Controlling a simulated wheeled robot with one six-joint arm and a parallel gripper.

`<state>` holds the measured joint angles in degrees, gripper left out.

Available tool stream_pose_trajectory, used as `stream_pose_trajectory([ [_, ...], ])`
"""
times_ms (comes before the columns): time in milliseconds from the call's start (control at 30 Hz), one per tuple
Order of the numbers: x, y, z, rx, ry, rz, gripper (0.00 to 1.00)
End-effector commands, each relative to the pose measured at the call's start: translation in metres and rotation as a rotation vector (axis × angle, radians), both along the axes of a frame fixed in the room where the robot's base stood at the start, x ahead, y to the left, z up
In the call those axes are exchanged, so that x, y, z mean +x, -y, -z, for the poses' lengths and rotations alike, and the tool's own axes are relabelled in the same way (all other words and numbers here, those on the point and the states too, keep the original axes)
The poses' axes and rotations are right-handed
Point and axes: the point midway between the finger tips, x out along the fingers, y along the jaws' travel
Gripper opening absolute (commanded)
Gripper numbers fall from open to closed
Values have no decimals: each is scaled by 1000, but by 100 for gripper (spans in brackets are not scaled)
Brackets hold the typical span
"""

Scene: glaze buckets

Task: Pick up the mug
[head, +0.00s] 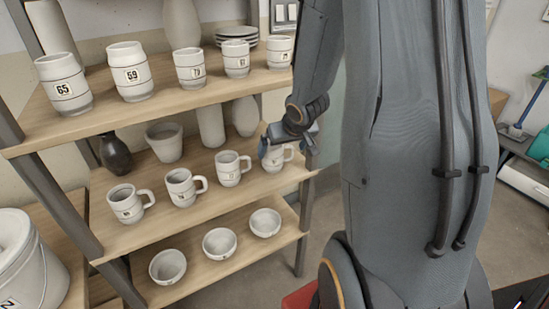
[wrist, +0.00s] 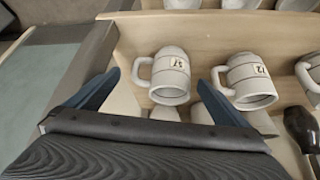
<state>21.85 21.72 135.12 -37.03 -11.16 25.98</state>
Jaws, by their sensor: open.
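Several white mugs with numbered labels stand in a row on the middle shelf (head: 150,228). The rightmost mug (head: 274,164) in the head view is partly hidden by my gripper (head: 287,143). In the wrist view, that mug (wrist: 172,78) stands beyond and between the fingertips of my open gripper (wrist: 167,72), its handle on the left. The gap between the fingers is empty; I cannot tell whether a finger touches the mug. The neighbouring mug (wrist: 251,82) is near the right finger, which overlaps its handle in the picture. The third mug (head: 228,168) stands farther along.
Labelled white jars (head: 130,75) and stacked plates (head: 237,38) stand on the upper shelf. White bowls (head: 219,243) sit on the lower shelf. A dark vase (head: 116,154) and a pale pot (head: 165,142) stand behind the mugs. A shelf post (head: 303,225) is close at the right end.

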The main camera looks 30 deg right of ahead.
Motion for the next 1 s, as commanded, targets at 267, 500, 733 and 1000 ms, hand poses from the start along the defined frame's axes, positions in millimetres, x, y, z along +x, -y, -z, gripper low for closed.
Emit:
stream_pose_trajectory([
  [267, 15, 1, 26, 1, 0, -1, 100],
  [500, 30, -1, 56, 1, -2, -1, 100],
  [733, 37, 1, 66, -1, -1, -2, 100],
  [1000, 37, 1, 65, -1, -1, -2, 83],
])
